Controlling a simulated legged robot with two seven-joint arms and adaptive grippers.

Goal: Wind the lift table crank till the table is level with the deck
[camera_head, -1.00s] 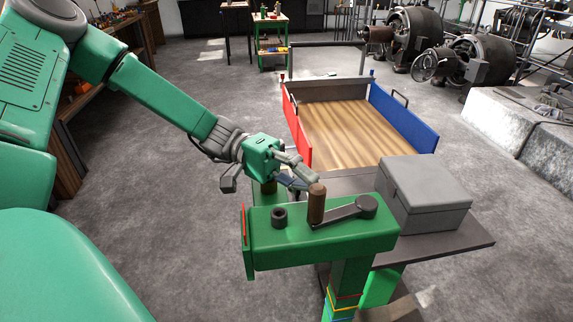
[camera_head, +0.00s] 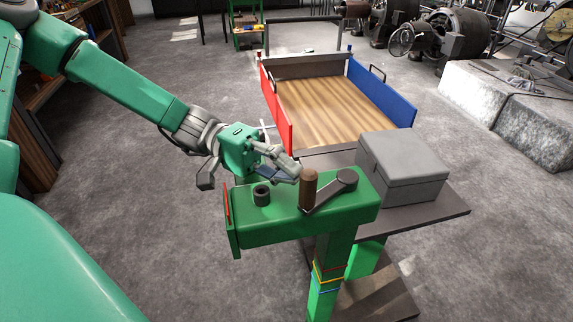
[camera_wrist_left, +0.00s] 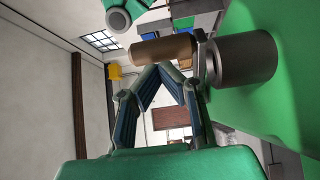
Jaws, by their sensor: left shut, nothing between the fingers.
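The crank is a dark arm (camera_head: 330,193) with an upright brown handle (camera_head: 309,188), on top of a green housing (camera_head: 300,222). My left gripper (camera_head: 296,173) is shut and empty, with its fingertips close beside the handle's upper left. In the left wrist view its fingers (camera_wrist_left: 158,68) meet just below the brown handle (camera_wrist_left: 160,49); I cannot tell whether they touch it. A wooden-floored bed (camera_head: 330,110) with a red side and a blue side lies behind the housing. I cannot tell which surface is the lift table and which the deck. My right gripper is out of view.
A grey lidded box (camera_head: 402,168) stands on a dark plate (camera_head: 440,212) right of the housing. A short black collar (camera_head: 261,195) sits on the housing's left end. Coloured bands ring the green post (camera_head: 327,274).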

